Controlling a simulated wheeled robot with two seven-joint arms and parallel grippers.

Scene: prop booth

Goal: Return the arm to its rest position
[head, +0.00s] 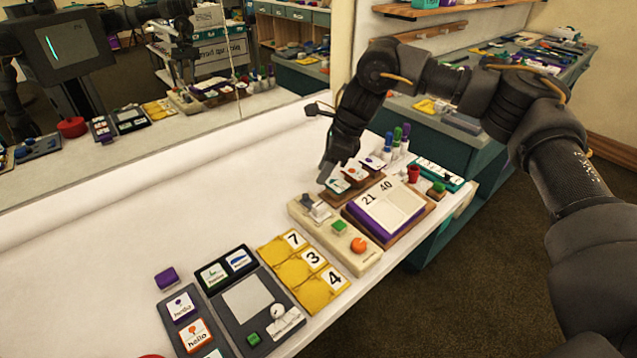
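My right arm reaches in from the right and bends down over the table (120,240). Its dark gripper (326,176) points down at the back of the table, just left of a small brown rack of picture cards (356,172). The fingertips are small and dark here, so I cannot tell whether they are apart or hold anything. Whether they touch the rack or the table is also unclear. My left arm and gripper do not show directly.
Near the gripper are a beige board (335,235) with coloured blocks, a number pad (388,208) and upright markers (397,142). Yellow number cards (303,273) and a dark card tray (245,300) lie nearer. A mirror (225,45) backs the table. The table's left is clear.

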